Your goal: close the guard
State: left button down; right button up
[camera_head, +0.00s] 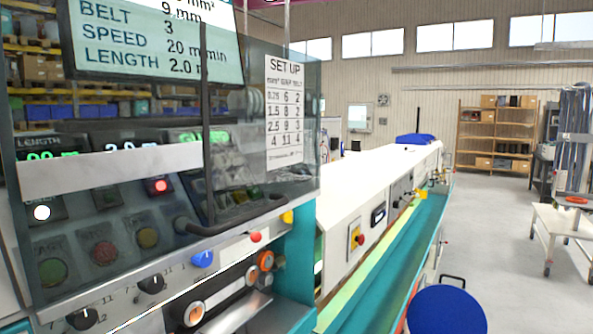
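The guard (243,160) is a smoky, see-through panel on the machine at the left. It stands in front of the machine's upper part, and lit displays and buttons show through it. A dark bar handle (237,224) runs along its lower edge, above the row of knobs. A white "SET UP" card (285,112) shows on the panel's right part. I cannot tell from this view whether the guard is fully shut. Neither of my grippers is in view.
Below the handle are a blue knob (203,259), a red button (255,237) and black dials (151,284). A long white-topped line with a teal trough (385,275) runs back. A blue round stool (446,311) stands at the front right. The grey floor to its right is clear.

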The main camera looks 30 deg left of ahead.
aim_at(28, 180)
jog(key=u, duration=1.2)
